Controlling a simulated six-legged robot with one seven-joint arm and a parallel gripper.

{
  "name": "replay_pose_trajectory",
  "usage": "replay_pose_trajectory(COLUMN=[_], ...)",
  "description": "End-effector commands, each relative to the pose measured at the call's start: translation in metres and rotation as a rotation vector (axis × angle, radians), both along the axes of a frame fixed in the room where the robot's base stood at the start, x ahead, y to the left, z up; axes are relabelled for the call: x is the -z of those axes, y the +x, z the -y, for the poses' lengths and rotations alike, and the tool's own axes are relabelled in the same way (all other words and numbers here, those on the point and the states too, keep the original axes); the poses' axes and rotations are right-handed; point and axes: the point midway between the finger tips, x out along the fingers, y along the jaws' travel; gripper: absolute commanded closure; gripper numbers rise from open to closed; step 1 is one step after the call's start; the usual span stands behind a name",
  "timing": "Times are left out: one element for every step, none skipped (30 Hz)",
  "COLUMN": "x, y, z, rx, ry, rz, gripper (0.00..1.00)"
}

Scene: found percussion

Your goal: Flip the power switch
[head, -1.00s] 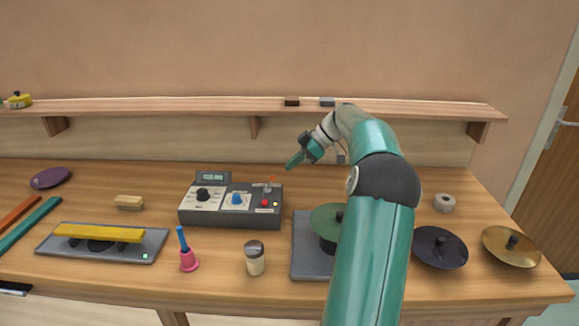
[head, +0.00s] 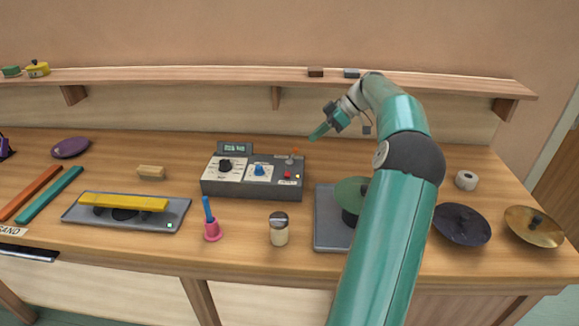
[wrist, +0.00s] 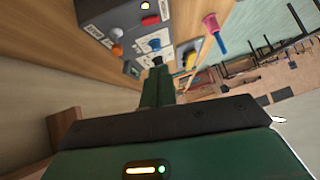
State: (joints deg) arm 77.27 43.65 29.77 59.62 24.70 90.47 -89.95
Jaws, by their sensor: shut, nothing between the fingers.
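The grey control box (head: 252,188) stands on the bench with a small display, a black knob (head: 225,165), a blue knob (head: 259,170) and a red button (head: 287,175). A small silver toggle switch (head: 290,160) with an orange tip is at its back right corner. My gripper (head: 316,134) is shut and empty, above and to the right of the switch, apart from the box. I cannot clearly tell the switch's position.
A wooden shelf (head: 200,75) runs along the wall above the bench. In front of the box are a pink handbell (head: 212,230) and a shaker (head: 279,232). A grey pad (head: 328,235) with a green disc is partly behind my arm. Cymbals (head: 533,226) lie at the right.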

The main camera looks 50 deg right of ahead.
Motion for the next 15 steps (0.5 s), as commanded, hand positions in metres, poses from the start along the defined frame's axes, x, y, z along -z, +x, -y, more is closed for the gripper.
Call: replay_pose_trajectory(x=[0.000, 0.000, 0.000, 0.000, 0.000, 0.001, 0.001, 0.002, 0.003, 0.005, 0.007, 0.010, 0.014, 0.017, 0.022], y=[-0.001, -0.002, -0.003, -0.003, -0.003, -0.003, -0.003, -0.003, -0.001, 0.000, 0.001, 0.004, 0.006, 0.009, 0.012], z=[0.001, 0.001, 0.002, 0.002, 0.002, 0.002, 0.002, 0.001, 0.000, -0.001, -0.003, -0.006, -0.009, -0.011, -0.016], rx=[0.001, 0.001, 0.002, 0.002, 0.002, 0.001, 0.001, 0.001, 0.001, 0.001, 0.001, 0.000, -0.001, -0.001, -0.002], ry=[0.000, 0.000, -0.001, -0.001, -0.001, 0.000, 0.000, 0.000, 0.000, 0.000, 0.000, 0.001, 0.001, 0.001, 0.002], rz=[0.000, 0.000, 0.000, 0.000, 0.000, 0.000, 0.000, 0.000, 0.000, -0.001, -0.001, -0.001, -0.001, -0.001, -0.001], gripper=[1.00, 1.00, 1.00, 1.00, 1.00, 1.00, 1.00, 1.00, 1.00, 1.00, 1.00, 1.00, 1.00, 1.00, 1.00])
